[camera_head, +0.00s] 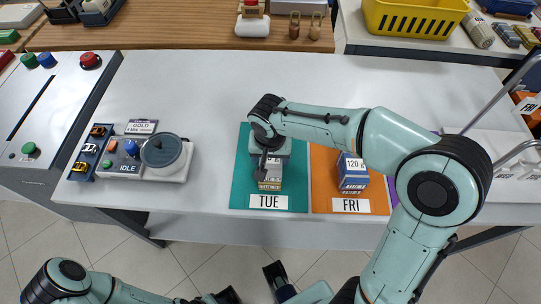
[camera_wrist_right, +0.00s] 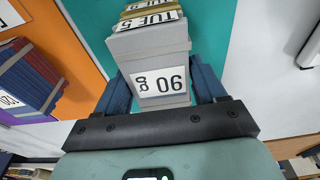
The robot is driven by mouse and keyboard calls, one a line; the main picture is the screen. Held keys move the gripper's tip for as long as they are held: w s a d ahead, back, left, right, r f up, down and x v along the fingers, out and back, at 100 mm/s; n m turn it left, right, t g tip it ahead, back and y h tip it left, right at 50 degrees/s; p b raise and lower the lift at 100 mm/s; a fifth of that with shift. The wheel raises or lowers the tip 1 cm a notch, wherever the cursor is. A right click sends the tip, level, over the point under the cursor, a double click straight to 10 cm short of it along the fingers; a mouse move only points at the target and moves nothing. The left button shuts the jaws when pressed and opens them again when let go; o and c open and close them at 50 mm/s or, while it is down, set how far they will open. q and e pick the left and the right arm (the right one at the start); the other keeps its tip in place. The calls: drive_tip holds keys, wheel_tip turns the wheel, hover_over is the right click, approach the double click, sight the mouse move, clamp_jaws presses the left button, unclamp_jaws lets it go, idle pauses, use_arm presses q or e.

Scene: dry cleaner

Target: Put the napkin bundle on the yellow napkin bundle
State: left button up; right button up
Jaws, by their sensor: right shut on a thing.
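My right gripper (camera_head: 268,160) is over the teal TUE mat (camera_head: 240,190) in the head view. In the right wrist view its two blue fingers (camera_wrist_right: 157,82) are shut on a grey napkin bundle (camera_wrist_right: 145,48) with a white number label. Just beyond it in that view, a yellowish bundle (camera_wrist_right: 148,13) shows at the top edge, with a TUE label near it. In the head view, yellow (camera_head: 270,184) shows below the gripper on the mat. I cannot tell whether the two bundles touch. My left gripper (camera_head: 250,287) is low at the bottom edge, partly cut off.
A blue-and-white bundle (camera_head: 353,173) stands on the orange FRI mat (camera_head: 325,190) to the right. A device with a round grey lid (camera_head: 163,152) is at the left. A wire rail (camera_head: 505,95) is at the right. The white counter (camera_head: 190,85) behind the mats is clear.

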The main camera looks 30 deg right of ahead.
sight(270, 163)
drive_tip(key=shift+f, duration=0.2)
drive_tip(key=o, duration=1.1)
drive_tip(key=shift+r, duration=0.2)
drive_tip(key=shift+r, duration=0.35)
drive_tip(key=r, duration=0.3)
drive_tip(key=s+r+p, duration=0.1)
drive_tip(key=r, duration=0.3)
drive_tip(key=a+r+p, duration=0.1)
drive_tip(key=r, duration=0.3)
drive_tip(key=shift+s+r, duration=0.15)
drive_tip(key=shift+s, duration=0.15)
